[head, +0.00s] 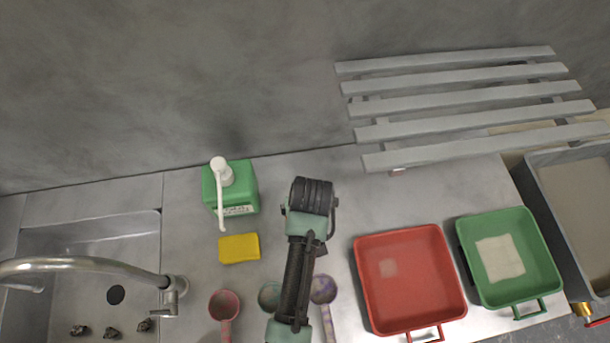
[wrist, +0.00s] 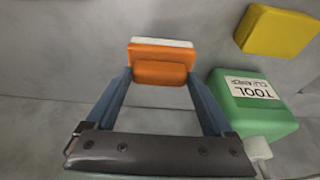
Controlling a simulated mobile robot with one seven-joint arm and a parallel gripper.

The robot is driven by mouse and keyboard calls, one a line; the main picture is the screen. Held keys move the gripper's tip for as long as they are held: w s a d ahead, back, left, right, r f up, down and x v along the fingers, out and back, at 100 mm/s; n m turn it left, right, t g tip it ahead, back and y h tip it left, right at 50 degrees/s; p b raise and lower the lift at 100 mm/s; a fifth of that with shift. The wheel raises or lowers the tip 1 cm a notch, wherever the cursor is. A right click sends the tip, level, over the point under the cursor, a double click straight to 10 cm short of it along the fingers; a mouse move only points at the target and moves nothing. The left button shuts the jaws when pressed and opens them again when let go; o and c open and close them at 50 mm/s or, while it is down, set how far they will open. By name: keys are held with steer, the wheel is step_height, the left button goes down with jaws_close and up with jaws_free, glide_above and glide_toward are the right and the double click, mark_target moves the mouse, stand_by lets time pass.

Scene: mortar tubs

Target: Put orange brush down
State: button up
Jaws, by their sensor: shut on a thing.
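The orange brush (wrist: 162,54) shows in the wrist view as an orange block with a white strip along its far edge. My gripper (wrist: 160,75) has its two blue fingers shut on the brush's sides. A grey surface lies beyond the brush; I cannot tell whether the brush touches it. In the head view my arm covers the middle of the counter, and the gripper and brush are hidden.
A green bottle (head: 238,186) with a white pump and a yellow sponge (head: 239,248) stand left of my arm. Several scoops lie in front, including a red one (head: 224,305). A red tub (head: 410,280) and green tub (head: 510,257) are right; a slatted rack (head: 450,105) is behind.

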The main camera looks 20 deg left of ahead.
steer(key=shift+f, duration=1.3)
steer(key=shift+f, duration=0.1)
steer(key=shift+f, duration=0.15)
steer(key=o, duration=1.2)
steer(key=v, duration=1.2)
steer(key=shift+r, duration=0.25)
